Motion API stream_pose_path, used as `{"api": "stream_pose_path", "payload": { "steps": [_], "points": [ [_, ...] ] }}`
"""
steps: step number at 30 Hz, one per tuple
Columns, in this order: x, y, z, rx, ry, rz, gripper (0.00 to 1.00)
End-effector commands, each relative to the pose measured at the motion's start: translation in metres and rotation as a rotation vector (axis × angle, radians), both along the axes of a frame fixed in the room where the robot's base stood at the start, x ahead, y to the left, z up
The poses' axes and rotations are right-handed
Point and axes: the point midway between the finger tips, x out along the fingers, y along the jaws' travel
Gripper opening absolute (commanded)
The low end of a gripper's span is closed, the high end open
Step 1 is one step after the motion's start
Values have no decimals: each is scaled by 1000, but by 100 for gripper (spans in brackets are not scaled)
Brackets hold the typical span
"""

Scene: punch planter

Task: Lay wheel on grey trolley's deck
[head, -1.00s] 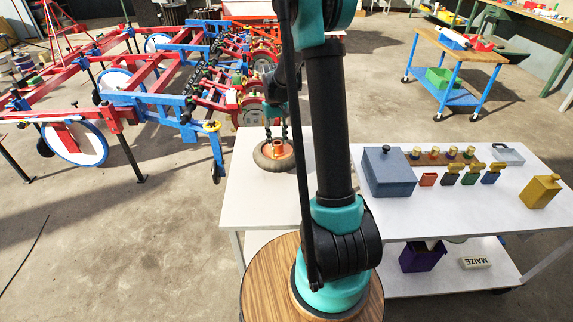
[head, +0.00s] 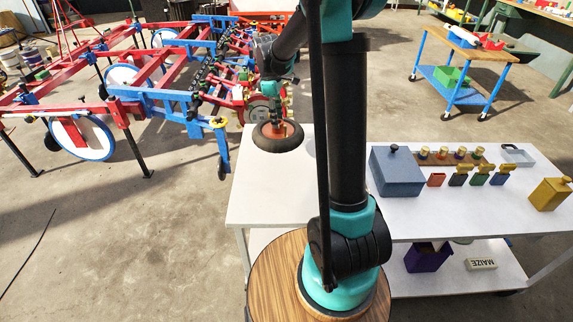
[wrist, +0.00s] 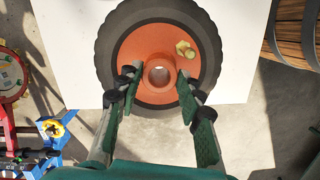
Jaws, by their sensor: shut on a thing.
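The wheel, with a black treaded tyre and an orange-red disc, shows in the head view (head: 280,147) above the far end of the left white tabletop. It also shows in the wrist view (wrist: 145,42), with a brass bolt head on its disc. My gripper (head: 277,127) is over the wheel's middle. In the wrist view my gripper's fingers (wrist: 159,76) stand on either side of the raised hub and are shut on it. The wheel hangs roughly flat and looks clear of the tabletop. I cannot tell which surface is the grey trolley's deck.
The left white tabletop (head: 262,205) is otherwise bare. The right white table (head: 420,218) carries a blue-grey box (head: 397,175), small coloured blocks and a yellow canister (head: 550,194). A blue trolley (head: 462,80) stands at the back right. Red-and-blue farm machinery (head: 150,95) stands at left.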

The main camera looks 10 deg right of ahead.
Motion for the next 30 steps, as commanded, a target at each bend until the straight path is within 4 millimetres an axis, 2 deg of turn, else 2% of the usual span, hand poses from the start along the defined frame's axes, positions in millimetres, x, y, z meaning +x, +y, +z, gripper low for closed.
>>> {"api": "stream_pose_path", "payload": {
  "steps": [21,30],
  "points": [
    [-12,26,60,-1,-1,718,0],
    [-16,32,73,0,-1,889,0]
  ]
}}
